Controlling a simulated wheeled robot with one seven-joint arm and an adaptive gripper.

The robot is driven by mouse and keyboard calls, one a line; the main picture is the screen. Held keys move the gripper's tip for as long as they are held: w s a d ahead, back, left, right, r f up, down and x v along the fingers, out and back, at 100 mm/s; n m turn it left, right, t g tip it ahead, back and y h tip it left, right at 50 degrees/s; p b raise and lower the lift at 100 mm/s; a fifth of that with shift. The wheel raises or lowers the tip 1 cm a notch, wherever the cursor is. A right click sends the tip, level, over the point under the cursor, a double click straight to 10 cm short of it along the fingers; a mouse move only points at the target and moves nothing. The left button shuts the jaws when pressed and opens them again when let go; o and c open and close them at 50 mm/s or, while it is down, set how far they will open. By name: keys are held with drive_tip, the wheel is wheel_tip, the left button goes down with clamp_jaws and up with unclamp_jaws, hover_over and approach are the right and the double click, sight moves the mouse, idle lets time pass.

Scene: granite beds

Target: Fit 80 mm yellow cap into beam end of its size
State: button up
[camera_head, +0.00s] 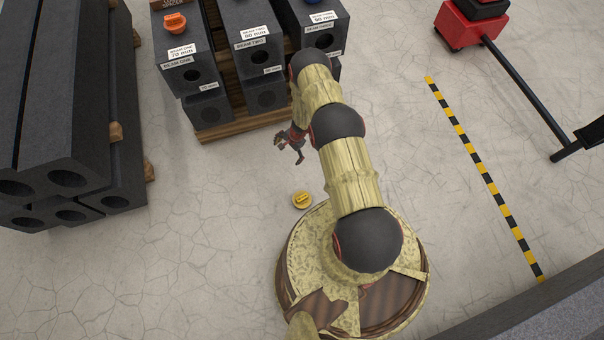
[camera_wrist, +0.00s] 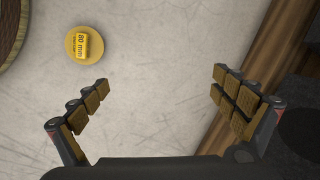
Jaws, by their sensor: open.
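The yellow cap (camera_head: 302,200) lies on the floor beside my round base. In the wrist view the yellow cap (camera_wrist: 83,44) shows its raised grip marked "80 mm", at the upper left, beyond my left finger. My gripper (camera_head: 296,148) hangs between the cap and the beams, and in the wrist view my gripper (camera_wrist: 160,86) is open and empty. My arm partly hides beam three's lower end.
An orange cap (camera_head: 174,22) sits on beam one. A wooden pallet (camera_head: 240,127) lies under the beams. Stacked dark beams (camera_head: 75,110) stand at left. A red pallet jack (camera_head: 470,22) and a striped floor line (camera_head: 485,175) are at right. The floor around the cap is clear.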

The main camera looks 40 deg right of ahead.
sight(302, 197)
drive_tip(key=s+f+m, duration=0.1)
drive_tip(key=s+f, duration=0.4)
drive_tip(key=s+f+g, duration=0.1)
drive_tip(key=s+f, duration=0.4)
drive_tip(key=f, duration=0.1)
drive_tip(key=s+a+f+m, duration=0.1)
drive_tip(key=s+f, duration=0.4)
drive_tip(key=s, duration=0.1)
drive_tip(key=shift+f+m+g, duration=0.15)
drive_tip(key=shift+m+g, duration=0.15)
drive_tip(key=shift+g, duration=0.1)
drive_tip(key=shift+s+a+f+b, duration=0.15)
drive_tip(key=shift+f+b, duration=0.15)
drive_tip(key=shift+f, duration=0.35)
drive_tip(key=shift+a+f+b, duration=0.1)
drive_tip(key=shift+f+b, duration=0.15)
drive_tip(key=shift+f, duration=0.35)
drive_tip(key=f+b, duration=0.2)
drive_tip(key=a+f+b, duration=0.1)
drive_tip(key=f+b, duration=0.1)
drive_tip(key=f, duration=0.1)
drive_tip(key=shift+a+f, duration=0.1)
drive_tip(key=shift+a, duration=0.1)
drive_tip(key=shift+c, duration=0.5)
drive_tip(key=c, duration=1.3)
